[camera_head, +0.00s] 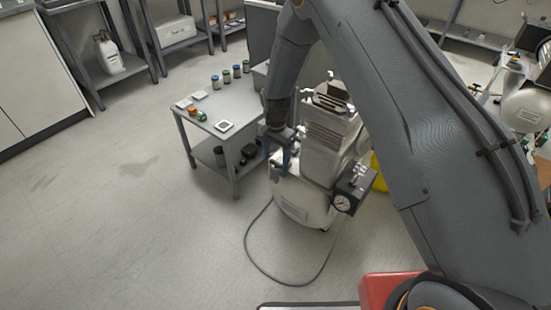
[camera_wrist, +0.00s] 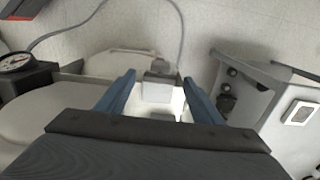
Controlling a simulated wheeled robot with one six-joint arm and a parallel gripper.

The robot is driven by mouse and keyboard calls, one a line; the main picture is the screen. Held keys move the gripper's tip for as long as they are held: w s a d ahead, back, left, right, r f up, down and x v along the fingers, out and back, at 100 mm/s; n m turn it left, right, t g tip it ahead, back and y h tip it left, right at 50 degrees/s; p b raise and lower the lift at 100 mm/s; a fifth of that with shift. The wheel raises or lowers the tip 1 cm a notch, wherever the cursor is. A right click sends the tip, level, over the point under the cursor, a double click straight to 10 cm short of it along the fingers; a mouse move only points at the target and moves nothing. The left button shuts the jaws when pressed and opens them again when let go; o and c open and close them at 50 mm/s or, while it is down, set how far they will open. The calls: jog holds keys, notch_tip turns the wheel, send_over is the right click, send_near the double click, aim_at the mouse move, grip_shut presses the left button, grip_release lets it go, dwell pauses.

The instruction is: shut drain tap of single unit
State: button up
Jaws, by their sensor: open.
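The single compressor unit has a cream tank (camera_head: 305,205) on the floor, with a ribbed grey motor housing above it. A black box with a round gauge (camera_head: 342,203) is on its front right; the gauge also shows in the wrist view (camera_wrist: 16,62). My gripper (camera_head: 283,168) points down at the tank's left side. In the wrist view its blue fingers (camera_wrist: 159,78) are open, one on each side of a small pale block with a grey top (camera_wrist: 160,88). I cannot tell whether the fingers touch it. I cannot make out the drain tap for certain.
A grey side table (camera_head: 215,108) with bottles and small cards stands just left of the unit. A dark cable (camera_head: 255,265) loops on the floor in front. Open floor lies at the left. Shelving (camera_head: 110,75) stands at the back.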

notch_tip(320, 180, up, 8)
jog(key=shift+f, duration=0.2)
dwell(0.5)
